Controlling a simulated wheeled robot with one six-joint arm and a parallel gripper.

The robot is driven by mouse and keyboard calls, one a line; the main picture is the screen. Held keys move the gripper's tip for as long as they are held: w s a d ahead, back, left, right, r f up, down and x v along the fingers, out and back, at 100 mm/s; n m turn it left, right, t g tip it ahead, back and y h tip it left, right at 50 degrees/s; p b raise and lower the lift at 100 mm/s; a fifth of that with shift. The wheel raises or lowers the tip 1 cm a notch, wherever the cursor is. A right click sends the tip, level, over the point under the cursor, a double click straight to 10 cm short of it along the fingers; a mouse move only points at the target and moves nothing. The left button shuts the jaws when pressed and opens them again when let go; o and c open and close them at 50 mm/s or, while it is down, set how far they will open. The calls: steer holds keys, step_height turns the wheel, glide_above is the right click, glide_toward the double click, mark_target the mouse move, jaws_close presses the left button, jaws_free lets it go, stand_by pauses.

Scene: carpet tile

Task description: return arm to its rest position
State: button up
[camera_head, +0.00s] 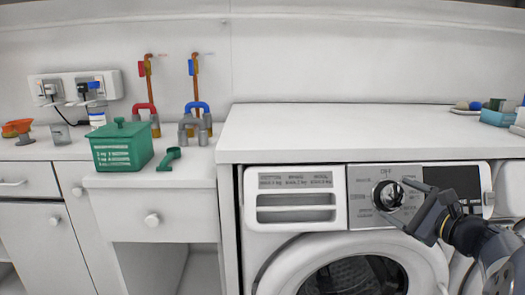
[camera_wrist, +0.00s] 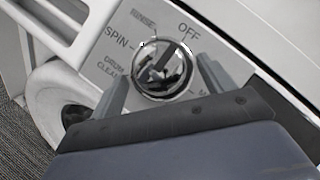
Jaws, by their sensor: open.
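My gripper (camera_head: 404,203) is open and empty in front of the washing machine's control panel (camera_head: 361,214). In the head view it is just right of the round dial (camera_head: 387,194) and overlaps the panel. In the wrist view the dial (camera_wrist: 163,68) lies between the two spread fingers, with a gap on each side. The dial has a dark grip bar and a bright rim. Labels around it include OFF and SPIN. My arm reaches in from the lower right of the head view. I cannot tell how far the fingertips are from the panel.
The washing machine's door (camera_head: 350,270) is below the panel, and a white worktop (camera_head: 350,133) is above. A green lidded box (camera_head: 121,147) and a green scoop (camera_head: 169,159) sit on the left counter. Small items, including a blue tray (camera_head: 497,118), are at the far right. Carpet shows lower left in the wrist view.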

steer(key=m, duration=0.1)
steer(key=m+t+h, duration=0.1)
steer(key=shift+s+a+f+m, duration=0.1)
steer(key=shift+a+m, duration=0.1)
steer(key=shift+m, duration=0.1)
steer(key=shift+s+m+h, duration=0.1)
steer(key=shift+m+h, duration=0.3)
steer(key=shift+m, duration=0.3)
steer(key=p+v, duration=0.2)
steer(key=v, duration=0.9)
steer(key=a+n+g+p, duration=0.1)
steer(key=a+n+g+y+p, duration=0.1)
steer(key=a, duration=0.1)
steer(key=a+f+n+y, duration=0.1)
steer(key=a, duration=0.1)
steer(key=shift+g+p, duration=0.4)
steer(key=shift+a, duration=0.1)
